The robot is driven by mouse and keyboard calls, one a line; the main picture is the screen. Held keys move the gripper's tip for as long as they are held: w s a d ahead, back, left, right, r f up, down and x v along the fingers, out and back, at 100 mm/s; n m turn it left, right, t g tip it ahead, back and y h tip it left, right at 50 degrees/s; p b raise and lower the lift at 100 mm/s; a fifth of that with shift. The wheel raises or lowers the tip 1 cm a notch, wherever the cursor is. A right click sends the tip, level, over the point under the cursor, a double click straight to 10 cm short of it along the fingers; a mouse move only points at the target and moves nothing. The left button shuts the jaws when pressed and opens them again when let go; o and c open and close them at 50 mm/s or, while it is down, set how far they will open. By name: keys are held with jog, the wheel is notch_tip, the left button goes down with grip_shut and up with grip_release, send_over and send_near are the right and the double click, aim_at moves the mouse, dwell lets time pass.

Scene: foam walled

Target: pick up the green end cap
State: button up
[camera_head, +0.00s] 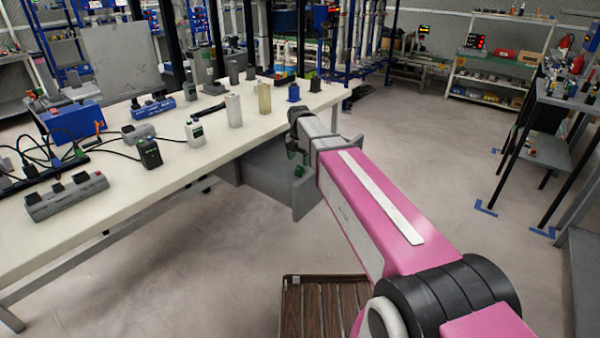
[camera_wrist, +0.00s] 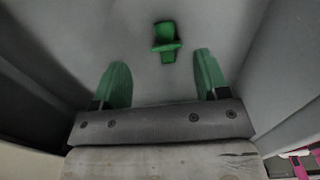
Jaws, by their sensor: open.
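The green end cap (camera_wrist: 166,44) lies on a grey floor between grey walls in the wrist view. It is small, with an upright part and a lower block. My gripper (camera_wrist: 160,72) is open, its two green fingers apart with nothing between them. The end cap shows beyond the fingertips, roughly centred between them and slightly to the right. In the head view my gripper (camera_head: 295,160) is at the grey walled bin (camera_head: 262,178) beside the table; the end cap cannot be made out there.
Grey walls stand close on both sides of my gripper, at the left (camera_wrist: 45,50) and right (camera_wrist: 285,60). The white table (camera_head: 120,185) holds several bottles, blocks and cables. A brown slatted pallet (camera_head: 320,305) lies on the floor.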

aim_at(300, 167)
jog(key=f, duration=0.5)
jog(key=shift+s+d, duration=0.25)
jog(key=c, duration=1)
